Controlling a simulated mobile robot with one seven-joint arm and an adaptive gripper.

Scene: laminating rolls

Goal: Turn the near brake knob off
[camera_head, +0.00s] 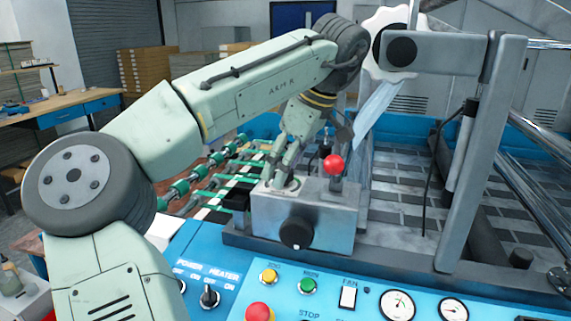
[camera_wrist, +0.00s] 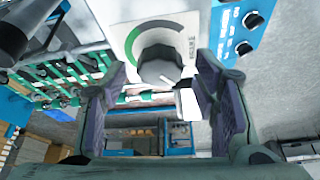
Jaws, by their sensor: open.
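The brake knob (camera_wrist: 158,64) is a round grey knob on a pale plate with a green arc and the lettering "BRAKE". In the wrist view it sits between the two open fingers of my gripper (camera_wrist: 162,78), with no clear contact visible. A white piece shows at the knob's lower right, beside the right finger. In the head view my gripper (camera_head: 281,175) points down at the top of a grey metal block (camera_head: 327,206), and its fingers largely hide the knob there. The knob's exact setting cannot be told.
A black knob (camera_head: 296,233) is on the block's front face. A red ball lever (camera_head: 333,165) stands close to the right of my gripper. Green-ringed rollers (camera_head: 205,160) lie to the left. The blue control panel (camera_head: 372,284) with buttons, switches and gauges is in front.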

